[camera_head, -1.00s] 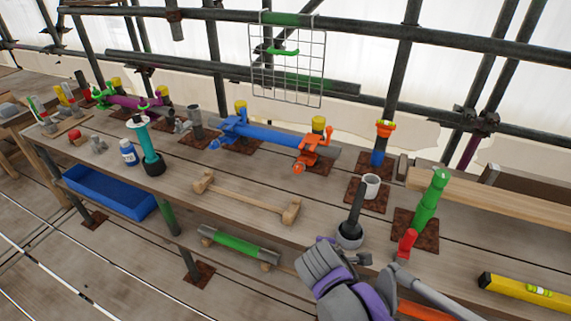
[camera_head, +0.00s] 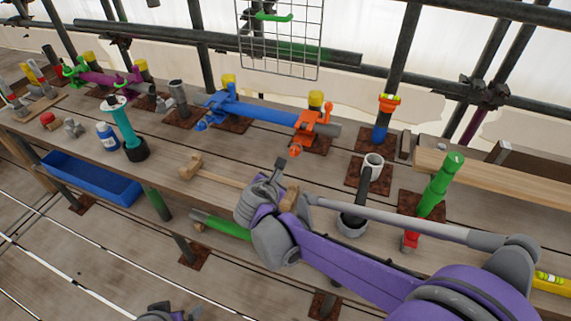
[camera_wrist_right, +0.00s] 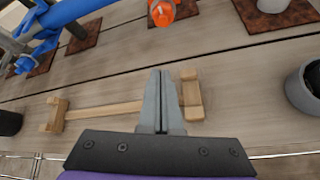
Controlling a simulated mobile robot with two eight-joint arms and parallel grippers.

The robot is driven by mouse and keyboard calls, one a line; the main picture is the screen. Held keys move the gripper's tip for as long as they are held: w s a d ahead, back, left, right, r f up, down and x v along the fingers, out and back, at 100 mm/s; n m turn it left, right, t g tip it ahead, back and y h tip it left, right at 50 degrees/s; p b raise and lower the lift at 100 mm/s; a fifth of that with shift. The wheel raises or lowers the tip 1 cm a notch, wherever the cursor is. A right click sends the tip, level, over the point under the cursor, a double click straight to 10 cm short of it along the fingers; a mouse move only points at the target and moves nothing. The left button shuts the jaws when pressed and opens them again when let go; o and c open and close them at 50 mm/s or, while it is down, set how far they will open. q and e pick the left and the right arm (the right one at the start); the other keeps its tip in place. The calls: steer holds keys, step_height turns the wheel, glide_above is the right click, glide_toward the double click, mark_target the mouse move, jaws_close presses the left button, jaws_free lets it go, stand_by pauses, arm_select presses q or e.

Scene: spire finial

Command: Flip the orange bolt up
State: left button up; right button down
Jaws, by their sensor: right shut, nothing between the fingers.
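The orange clamp (camera_head: 318,124) sits at the right end of the blue tube (camera_head: 262,113). Its orange bolt (camera_head: 294,150) hangs down at the front of the clamp, with a rounded end toward me. The bolt end also shows at the top of the right wrist view (camera_wrist_right: 162,12). My right gripper (camera_head: 281,163) is shut and empty, just in front of the bolt and apart from it. In the right wrist view its fingers (camera_wrist_right: 161,76) point toward the bolt. Part of my left arm's end (camera_head: 168,312) shows at the bottom edge; its fingers are not clear.
A dark-handled tool in a grey cup (camera_head: 352,225), a white cup (camera_head: 374,164) and a green post (camera_head: 440,185) stand to the right. A blue clamp (camera_head: 217,104) holds the tube's left end.

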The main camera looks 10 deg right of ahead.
mark_target(297, 148)
steer(key=x, duration=1)
steer(key=r, duration=0.1)
steer(key=d+r+p, duration=0.1)
steer(key=d+r, duration=0.1)
steer(key=shift+s+r, duration=0.1)
steer(key=shift+r, duration=0.3)
steer(key=shift+r, duration=0.15)
